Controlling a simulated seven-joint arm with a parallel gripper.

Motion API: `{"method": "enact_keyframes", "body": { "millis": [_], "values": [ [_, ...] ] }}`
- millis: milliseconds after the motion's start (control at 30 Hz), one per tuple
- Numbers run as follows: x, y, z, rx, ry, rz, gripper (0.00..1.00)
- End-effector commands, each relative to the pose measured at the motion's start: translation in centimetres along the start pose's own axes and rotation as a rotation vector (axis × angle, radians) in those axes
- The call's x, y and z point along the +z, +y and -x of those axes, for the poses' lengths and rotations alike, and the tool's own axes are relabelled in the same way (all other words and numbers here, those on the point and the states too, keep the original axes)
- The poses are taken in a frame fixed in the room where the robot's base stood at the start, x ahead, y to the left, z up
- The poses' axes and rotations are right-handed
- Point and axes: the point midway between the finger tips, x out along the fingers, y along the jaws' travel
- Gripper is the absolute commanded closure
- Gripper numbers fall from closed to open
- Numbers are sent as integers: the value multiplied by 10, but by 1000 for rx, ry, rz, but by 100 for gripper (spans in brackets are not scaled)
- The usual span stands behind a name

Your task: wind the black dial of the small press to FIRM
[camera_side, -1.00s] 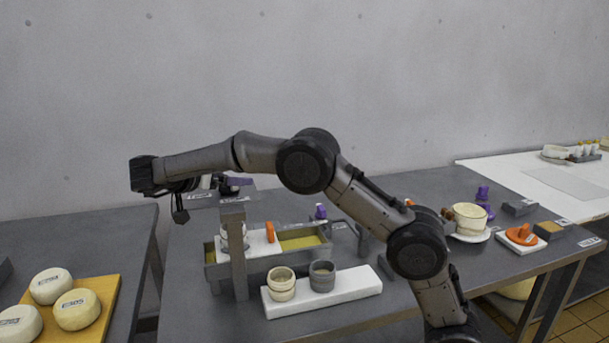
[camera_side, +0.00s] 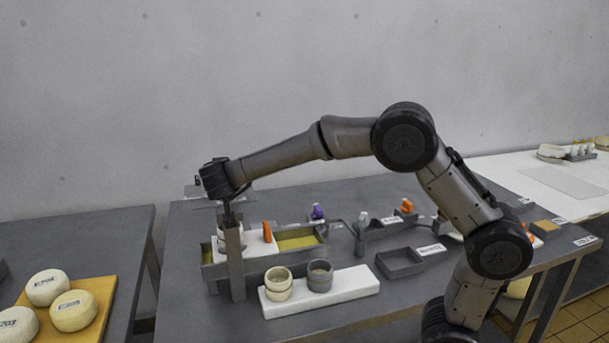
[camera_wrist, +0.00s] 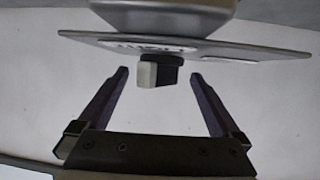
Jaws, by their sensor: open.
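In the wrist view, a small black dial (camera_wrist: 166,69) with a pale face on one side sits at the edge of a grey plate (camera_wrist: 205,47) with a white label. The label's lettering is upside down and I cannot read it. My gripper (camera_wrist: 160,75) is open, with one finger on each side of the dial and gaps on both sides. I cannot tell the depth between them. In the side view, my gripper (camera_side: 229,208) points down at the top of a grey upright post (camera_side: 234,262); the dial does not show there.
A trough with a white block and an orange handle (camera_side: 267,231) stands by the post. Two cups (camera_side: 279,285) (camera_side: 320,276) rest on a white board (camera_side: 350,287) in front. A grey tray (camera_side: 399,263) lies to the right. Cheeses (camera_side: 74,311) lie on the left table.

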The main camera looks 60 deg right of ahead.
Motion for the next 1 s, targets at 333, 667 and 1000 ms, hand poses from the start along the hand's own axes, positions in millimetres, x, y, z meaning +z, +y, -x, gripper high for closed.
{"method": "enact_keyframes", "body": {
  "millis": [333,667,1000],
  "values": [
    [0,2,0,-211,1,86,0],
    [-1,3,-1,-420,1,172,0],
    [0,2,-2,-618,0,255,0]
  ]
}}
